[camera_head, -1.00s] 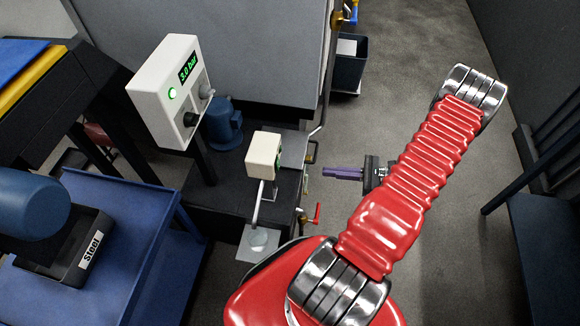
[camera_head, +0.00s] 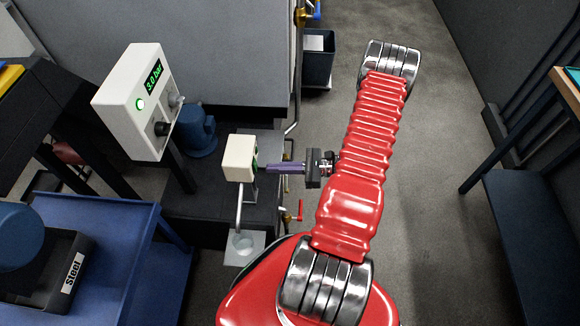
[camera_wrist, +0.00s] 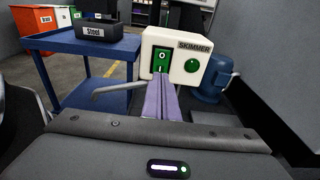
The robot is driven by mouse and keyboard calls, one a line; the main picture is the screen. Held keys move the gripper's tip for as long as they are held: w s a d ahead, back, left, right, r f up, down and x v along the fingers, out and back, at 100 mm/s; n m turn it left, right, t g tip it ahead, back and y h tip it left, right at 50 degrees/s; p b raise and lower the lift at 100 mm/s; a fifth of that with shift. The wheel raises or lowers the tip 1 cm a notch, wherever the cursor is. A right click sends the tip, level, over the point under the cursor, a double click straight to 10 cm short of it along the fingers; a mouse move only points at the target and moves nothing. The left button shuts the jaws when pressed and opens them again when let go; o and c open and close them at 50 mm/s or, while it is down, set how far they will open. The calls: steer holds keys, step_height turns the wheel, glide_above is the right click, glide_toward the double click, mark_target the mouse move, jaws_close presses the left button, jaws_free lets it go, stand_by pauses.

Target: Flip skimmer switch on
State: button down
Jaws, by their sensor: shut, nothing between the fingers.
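The skimmer box (camera_head: 239,158) is a small cream unit on the dark machine deck, left of my gripper. In the wrist view its face reads SKIMMER and carries a green rocker switch (camera_wrist: 161,60) marked O at its upper part, with a round green lamp (camera_wrist: 192,65) to the right. My gripper (camera_head: 269,168) has purple fingers, shut and empty, pointing at the box face. In the wrist view the fingertips (camera_wrist: 161,86) overlap the lower part of the switch and hide it. I cannot tell whether they touch it.
A white control box (camera_head: 137,100) showing 3.0 bar stands left of the skimmer box. A blue motor (camera_head: 195,130) stands behind it. A bent pipe (camera_head: 240,208) hangs from the skimmer box. A blue cart (camera_head: 120,235) carries a dark Steel bin. The floor to the right is clear.

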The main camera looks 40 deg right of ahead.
mark_target(255, 165)
steer(key=shift+x, duration=1.45)
steer(key=shift+d, duration=0.1)
